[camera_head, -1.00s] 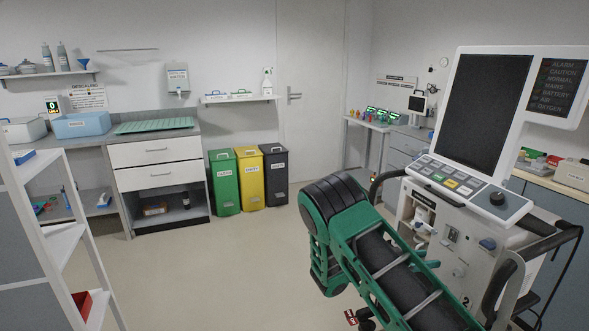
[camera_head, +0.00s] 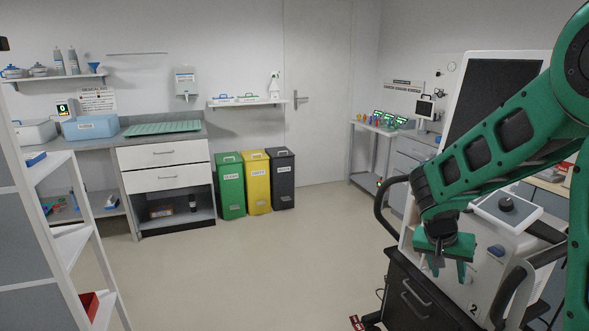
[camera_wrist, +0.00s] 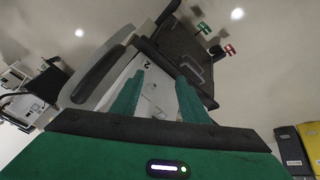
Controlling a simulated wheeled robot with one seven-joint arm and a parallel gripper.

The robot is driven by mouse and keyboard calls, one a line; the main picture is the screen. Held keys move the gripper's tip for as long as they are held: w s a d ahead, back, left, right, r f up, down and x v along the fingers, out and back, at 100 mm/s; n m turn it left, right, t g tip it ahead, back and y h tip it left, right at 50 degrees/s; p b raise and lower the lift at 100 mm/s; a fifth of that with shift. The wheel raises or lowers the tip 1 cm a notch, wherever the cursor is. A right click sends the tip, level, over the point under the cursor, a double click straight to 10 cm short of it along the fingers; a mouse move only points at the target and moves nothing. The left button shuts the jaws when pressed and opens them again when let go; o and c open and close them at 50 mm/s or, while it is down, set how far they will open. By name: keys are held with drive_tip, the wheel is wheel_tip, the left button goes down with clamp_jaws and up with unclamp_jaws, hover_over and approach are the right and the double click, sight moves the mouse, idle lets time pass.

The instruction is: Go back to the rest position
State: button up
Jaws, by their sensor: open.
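My gripper (camera_head: 450,270) is on my green arm at the right of the head view. It points down, open, with nothing between its two green fingers. It hangs in front of the ventilator (camera_head: 482,262), a white unit on a dark drawer base marked "2". In the wrist view my gripper's fingers (camera_wrist: 158,98) show spread apart, with the ventilator's white side (camera_wrist: 158,97) between and beyond them. My arm hides much of the ventilator's screen (camera_head: 478,95) and control panel in the head view.
A white shelf rack (camera_head: 65,245) stands at the left edge. Green (camera_head: 231,186), yellow (camera_head: 257,182) and black (camera_head: 282,179) bins stand by the counter at the back. A side table (camera_head: 378,130) with coloured items stands at the back right. The middle floor is clear.

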drive_tip(key=s+a+r+n+t+y, duration=0.2)
drive_tip(key=s+a+r+n+y, duration=0.45)
drive_tip(key=s, duration=0.65)
drive_tip(key=s+d+m+g+h, duration=0.1)
drive_tip(key=s+d+m+g, duration=0.3)
drive_tip(key=s, duration=1.3)
drive_tip(key=d+m, duration=0.1)
drive_tip(key=d, duration=0.3)
drive_tip(key=shift+r, duration=0.3)
drive_tip(key=shift+m+h, duration=0.25)
drive_tip(key=shift+w+f, duration=0.25)
drive_tip(key=shift+w, duration=0.3)
